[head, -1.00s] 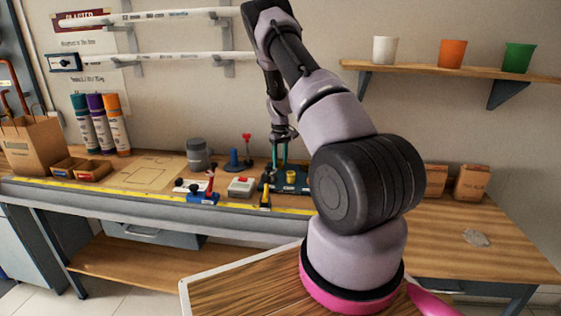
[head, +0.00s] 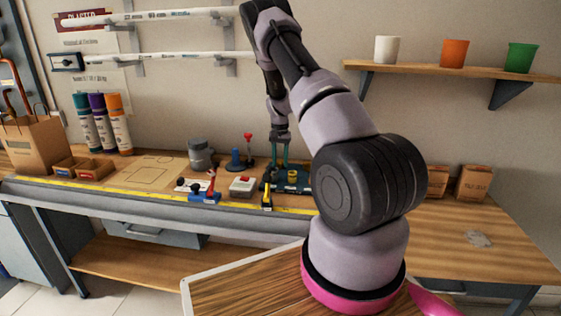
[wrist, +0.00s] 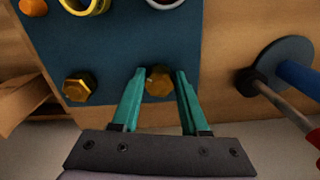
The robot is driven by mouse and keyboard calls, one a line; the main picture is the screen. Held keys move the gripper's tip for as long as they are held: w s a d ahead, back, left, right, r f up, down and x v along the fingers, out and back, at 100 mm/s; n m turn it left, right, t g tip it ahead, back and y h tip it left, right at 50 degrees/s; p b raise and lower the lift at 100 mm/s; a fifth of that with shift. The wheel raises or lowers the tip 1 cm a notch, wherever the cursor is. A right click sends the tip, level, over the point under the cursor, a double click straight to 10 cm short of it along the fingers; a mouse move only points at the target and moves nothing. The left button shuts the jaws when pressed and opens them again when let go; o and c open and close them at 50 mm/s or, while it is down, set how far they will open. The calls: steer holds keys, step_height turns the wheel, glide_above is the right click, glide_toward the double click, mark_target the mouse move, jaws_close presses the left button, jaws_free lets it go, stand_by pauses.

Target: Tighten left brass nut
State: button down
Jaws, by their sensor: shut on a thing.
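A dark blue plate (wrist: 122,45) carries two brass hex nuts. In the wrist view one brass nut (wrist: 158,82) sits between the teal fingers of my gripper (wrist: 161,74), which is shut on it. The other brass nut (wrist: 80,87) is on the plate to the left in that view. The wrist picture is turned relative to the head view, so the gripped nut is the one toward the head view's left. In the head view my gripper (head: 279,160) points down at the plate (head: 287,186); the nuts are too small to make out.
A blue stand (head: 235,160) and a red-handled tool (head: 248,146) are close to the left of my gripper. A grey-white box with a red top (head: 242,187) and a blue clamp-like tool (head: 205,197) stand in front left.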

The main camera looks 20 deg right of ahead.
mark_target(279, 161)
steer(key=m, duration=0.4)
steer(key=shift+w+a+m, duration=0.1)
steer(key=shift+w+m, duration=0.05)
steer(key=shift+m, duration=0.15)
steer(key=m, duration=0.5)
steer(key=shift+w, duration=0.2)
steer(key=shift+m, duration=0.3)
steer(key=shift+c, duration=2.1)
jaws_free()
step_height(279, 161, up, 11)
steer(key=shift+f, duration=0.1)
